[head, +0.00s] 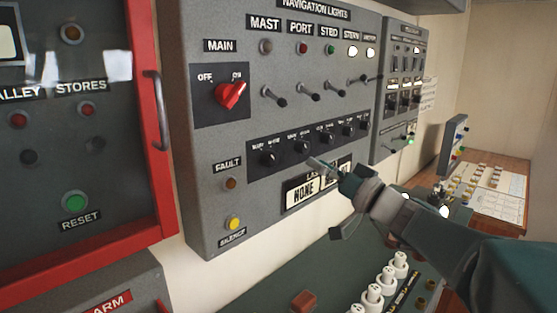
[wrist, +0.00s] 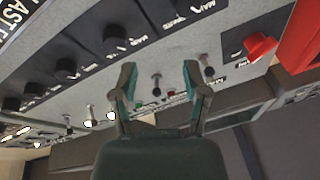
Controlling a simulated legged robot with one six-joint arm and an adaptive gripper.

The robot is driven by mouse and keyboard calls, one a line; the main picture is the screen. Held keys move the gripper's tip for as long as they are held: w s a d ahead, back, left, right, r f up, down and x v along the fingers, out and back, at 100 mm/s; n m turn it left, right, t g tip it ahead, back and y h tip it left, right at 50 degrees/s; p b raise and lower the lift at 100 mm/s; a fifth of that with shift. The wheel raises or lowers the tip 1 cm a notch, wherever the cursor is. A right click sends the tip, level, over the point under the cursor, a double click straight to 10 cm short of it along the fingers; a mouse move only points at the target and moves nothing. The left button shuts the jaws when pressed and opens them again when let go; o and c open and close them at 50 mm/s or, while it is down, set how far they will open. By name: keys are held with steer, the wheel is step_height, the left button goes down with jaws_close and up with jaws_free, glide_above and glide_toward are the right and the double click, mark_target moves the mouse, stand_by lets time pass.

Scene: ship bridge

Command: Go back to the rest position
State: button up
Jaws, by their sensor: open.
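My gripper (head: 326,198) is open and empty in front of the lower part of the grey navigation lights panel (head: 220,150), near the plate reading NONE (head: 303,194). In the wrist view the two fingers of my gripper (wrist: 159,72) stand apart with nothing between them. The panel's toggle levers (head: 308,92) and black knobs (head: 297,146) lie beyond the fingers. I cannot tell whether a fingertip touches the panel. My arm reaches in from the lower right.
The red main switch (head: 231,95) points toward ON. A red-framed alarm cabinet (head: 150,190) with a handle (head: 156,110) stands at the left. Below is a green console with several white knobs (head: 387,277). A chart desk (head: 500,200) is at the right.

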steer(key=s+a+f+m+g+h, duration=0.1)
steer(key=s+a+f+g+h, duration=0.25)
steer(key=s+f, duration=0.35)
steer(key=s+a+f+g+h, duration=0.2)
steer(key=s+f+g, duration=0.35)
steer(key=s, duration=0.25)
steer(key=s+d+f+m+h, duration=0.4)
steer(key=s+d+f+h, duration=0.6)
steer(key=s+d, duration=0.1)
steer(key=shift+s+d, duration=0.4)
steer(key=shift+d, duration=0.05)
